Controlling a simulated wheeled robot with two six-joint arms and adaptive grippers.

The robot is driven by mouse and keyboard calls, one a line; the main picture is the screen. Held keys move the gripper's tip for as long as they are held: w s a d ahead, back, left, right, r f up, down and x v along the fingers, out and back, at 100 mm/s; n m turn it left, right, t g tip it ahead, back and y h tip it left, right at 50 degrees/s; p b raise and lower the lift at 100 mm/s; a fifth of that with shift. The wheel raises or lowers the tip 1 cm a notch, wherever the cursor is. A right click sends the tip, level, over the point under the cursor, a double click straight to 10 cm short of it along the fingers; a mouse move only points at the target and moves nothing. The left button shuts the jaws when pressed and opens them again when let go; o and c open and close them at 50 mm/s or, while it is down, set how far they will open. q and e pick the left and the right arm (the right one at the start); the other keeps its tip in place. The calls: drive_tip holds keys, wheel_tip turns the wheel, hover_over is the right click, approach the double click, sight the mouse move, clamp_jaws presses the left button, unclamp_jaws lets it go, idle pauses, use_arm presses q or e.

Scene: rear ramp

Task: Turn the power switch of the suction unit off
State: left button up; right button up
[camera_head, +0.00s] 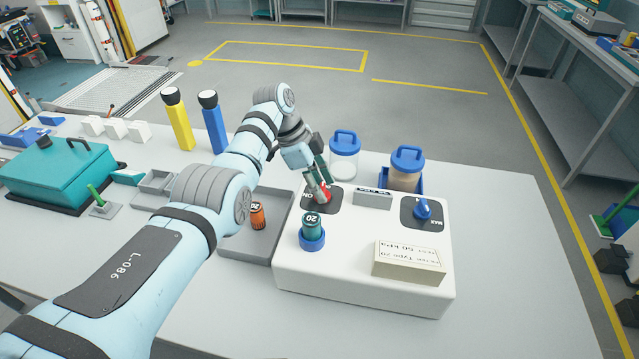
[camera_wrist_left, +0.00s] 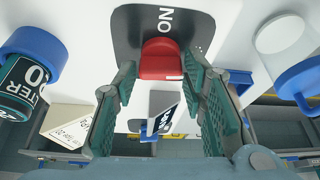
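The suction unit (camera_head: 345,270) is a white box on the table. On its top, a dark plate (camera_head: 334,207) marked "ON" carries the red power switch (camera_head: 325,192). The switch (camera_wrist_left: 160,60) also shows on the plate in the left wrist view, close to the word "ON". My left gripper (camera_head: 318,178) reaches down over the switch from the back left. In the left wrist view my left gripper (camera_wrist_left: 161,72) is open, one finger to each side of the switch, with gaps visible. Whether the tips reach down beside it is unclear. My right gripper is not in view.
On the unit stand a teal filter canister (camera_head: 312,227) in a blue ring, a blue "MAX" knob (camera_head: 423,210), a small grey block (camera_head: 372,199) and a cream label block (camera_head: 408,262). Two blue-lidded jars (camera_head: 344,160) (camera_head: 406,172) stand behind. A grey tray (camera_head: 243,248) lies left.

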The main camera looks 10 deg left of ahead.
use_arm(q)
drive_tip(key=shift+o, duration=0.9)
drive_tip(key=v, duration=1.2)
